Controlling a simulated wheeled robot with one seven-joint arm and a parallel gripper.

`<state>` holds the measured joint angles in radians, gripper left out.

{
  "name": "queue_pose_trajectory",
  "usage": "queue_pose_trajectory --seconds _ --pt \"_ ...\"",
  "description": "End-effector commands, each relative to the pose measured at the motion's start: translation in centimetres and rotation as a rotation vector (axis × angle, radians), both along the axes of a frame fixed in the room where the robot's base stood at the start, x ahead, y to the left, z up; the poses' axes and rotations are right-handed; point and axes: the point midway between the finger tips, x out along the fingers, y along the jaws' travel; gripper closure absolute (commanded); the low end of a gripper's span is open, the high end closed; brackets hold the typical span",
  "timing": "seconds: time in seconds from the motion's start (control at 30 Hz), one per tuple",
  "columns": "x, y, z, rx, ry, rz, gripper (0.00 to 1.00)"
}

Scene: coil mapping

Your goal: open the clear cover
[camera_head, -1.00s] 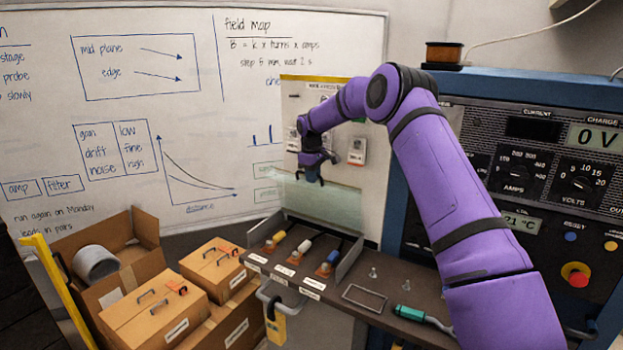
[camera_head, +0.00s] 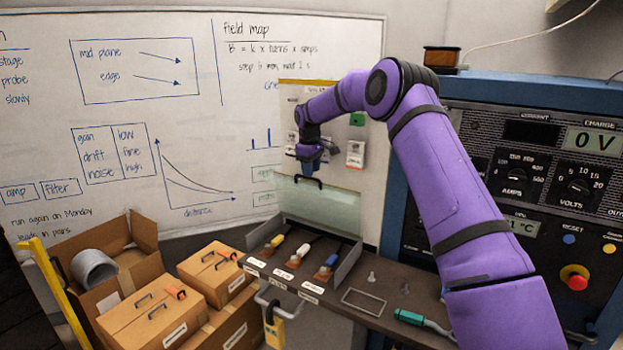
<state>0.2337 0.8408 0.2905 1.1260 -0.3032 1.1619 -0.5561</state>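The clear cover (camera_head: 330,208) is a pale green, see-through panel. It stands raised at the back of the switch tray, leaning near the white panel behind it. Its dark handle (camera_head: 308,182) shows at its upper edge. The tray (camera_head: 345,262) below is uncovered, and its yellow, white and blue levers (camera_head: 303,249) are in plain view. My gripper (camera_head: 308,160) is just above the handle, pointing down, and looks apart from it. The fingers are too small and dark to tell whether they are open.
A blue power cabinet (camera_head: 455,90) with dials stands at the right. A yellow padlock (camera_head: 275,328) hangs at the bench front. Cardboard boxes (camera_head: 150,312) stand at the lower left.

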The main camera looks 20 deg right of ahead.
Motion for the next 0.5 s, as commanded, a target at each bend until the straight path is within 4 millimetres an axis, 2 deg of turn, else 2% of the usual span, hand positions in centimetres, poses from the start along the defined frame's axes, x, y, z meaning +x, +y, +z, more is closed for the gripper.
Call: queue_pose_trajectory --seconds 0.03,0.2,0.33,0.5 --pt "0.0 0.1 1.2 0.000 -0.003 0.000 0.63" --pt "-0.2 0.3 4.0 0.000 -0.001 0.001 0.63" --pt "-0.2 0.4 5.6 0.000 -0.001 0.001 0.63" --pt "-0.3 0.4 6.4 0.000 0.001 0.001 0.63"
